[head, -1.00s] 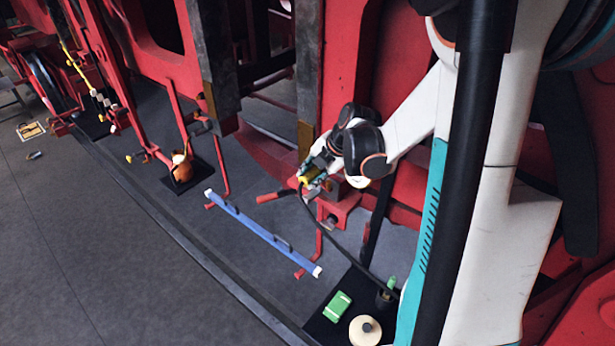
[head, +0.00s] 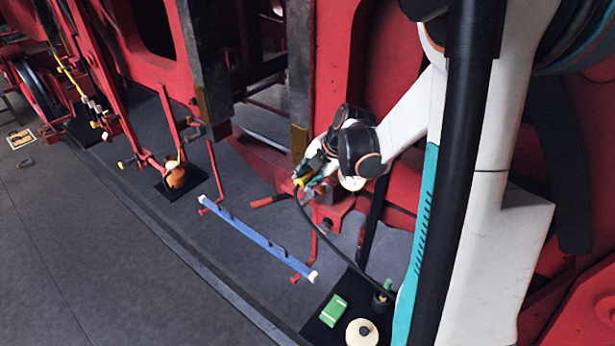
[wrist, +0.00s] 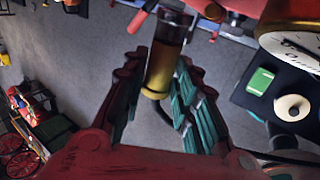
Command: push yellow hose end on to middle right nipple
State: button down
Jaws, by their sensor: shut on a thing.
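The yellow hose end (wrist: 163,66) is between the finger pads of my gripper (wrist: 158,82) in the wrist view, with its far end pointing to the top edge. My gripper (head: 312,178) is shut on the yellow hose end (head: 301,182) in the head view, just above a red bracket (head: 329,207) on the frame. A black hose (head: 318,229) hangs from the hose end and runs down to the right. The middle right nipple cannot be made out, and I cannot tell whether the hose end touches it.
A blue bar (head: 255,236) with white ends lies across the front. A black mat (head: 315,327) holds a green box (head: 333,310) and a cream round item (head: 361,333). A red-handled lever (head: 268,201) sticks out left of the bracket.

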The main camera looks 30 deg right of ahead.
aim_at(313, 172)
jog(key=shift+w+d+b, duration=0.3)
jog(key=shift+d+b, duration=0.15)
jog(key=shift+d, duration=0.4)
dwell(0.3)
jog(key=shift+w+d, duration=0.1)
jog(key=shift+d, duration=0.2)
jog(key=shift+w+d, duration=0.15)
jog(key=shift+d, duration=0.15)
jog(key=c, duration=1.2)
grip_release()
jog(key=shift+r, duration=0.1)
jog(key=v, duration=1.2)
